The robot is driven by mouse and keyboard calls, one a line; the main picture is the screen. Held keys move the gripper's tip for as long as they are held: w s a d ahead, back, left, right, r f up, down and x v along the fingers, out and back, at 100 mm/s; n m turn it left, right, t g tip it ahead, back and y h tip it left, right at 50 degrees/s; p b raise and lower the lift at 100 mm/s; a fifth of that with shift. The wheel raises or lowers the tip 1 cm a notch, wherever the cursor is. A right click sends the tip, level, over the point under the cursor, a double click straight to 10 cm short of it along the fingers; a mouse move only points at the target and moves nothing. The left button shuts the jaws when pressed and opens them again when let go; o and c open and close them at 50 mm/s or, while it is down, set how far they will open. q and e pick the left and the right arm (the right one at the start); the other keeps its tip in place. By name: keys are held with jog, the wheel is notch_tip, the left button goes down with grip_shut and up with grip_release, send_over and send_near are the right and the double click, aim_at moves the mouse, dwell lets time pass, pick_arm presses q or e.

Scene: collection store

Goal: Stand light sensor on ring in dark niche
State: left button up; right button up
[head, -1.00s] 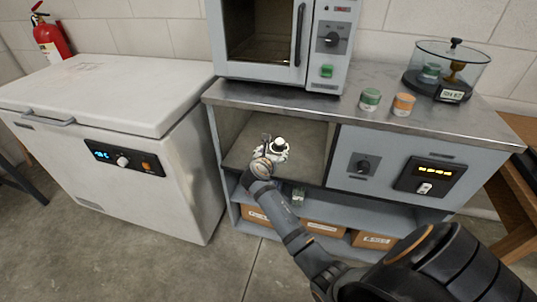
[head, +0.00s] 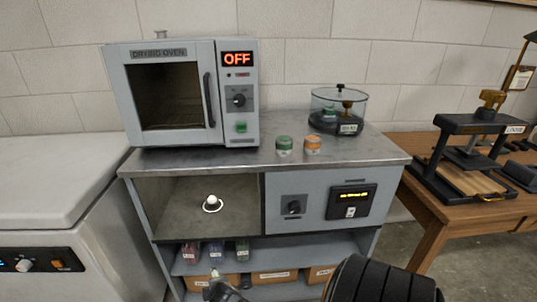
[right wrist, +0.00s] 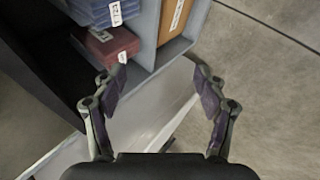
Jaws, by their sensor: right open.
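The light sensor (head: 212,199), a small piece with a white dome, stands on the floor of the dark niche (head: 176,208) in the head view. A pale ring (head: 205,208) shows around its base. The sensor looks upright and nothing touches it. My right gripper (right wrist: 158,88) is open and empty in the right wrist view, in front of the lower shelf and below the niche. My left gripper is not in view.
The drying oven (head: 190,95) reads OFF and stands on the bench top with a green tin (head: 284,145), an orange tin (head: 312,145) and a glass desiccator (head: 338,108). Boxes (head: 273,277) fill the bottom shelf. A press (head: 470,150) stands on the wooden table at right.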

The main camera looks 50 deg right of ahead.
jog(key=s+a+f+m+g+y, duration=0.2)
jog(key=s+f+m+g, duration=0.4)
jog(key=s+f, duration=1.6)
jog(key=s+a+m, duration=0.1)
jog(key=s+m, duration=0.2)
jog(key=m, duration=0.1)
jog(key=shift+s, duration=0.2)
pick_arm(q)
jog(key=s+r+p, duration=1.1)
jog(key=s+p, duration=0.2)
jog(key=p, duration=0.8)
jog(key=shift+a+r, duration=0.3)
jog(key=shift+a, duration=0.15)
pick_arm(e)
jog(key=s+d+r, duration=0.1)
jog(key=s+r, duration=1)
jog(key=s, duration=0.2)
jog(key=shift+r+g, duration=0.3)
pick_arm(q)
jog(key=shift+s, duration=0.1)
pick_arm(e)
jog(key=shift+c, duration=0.3)
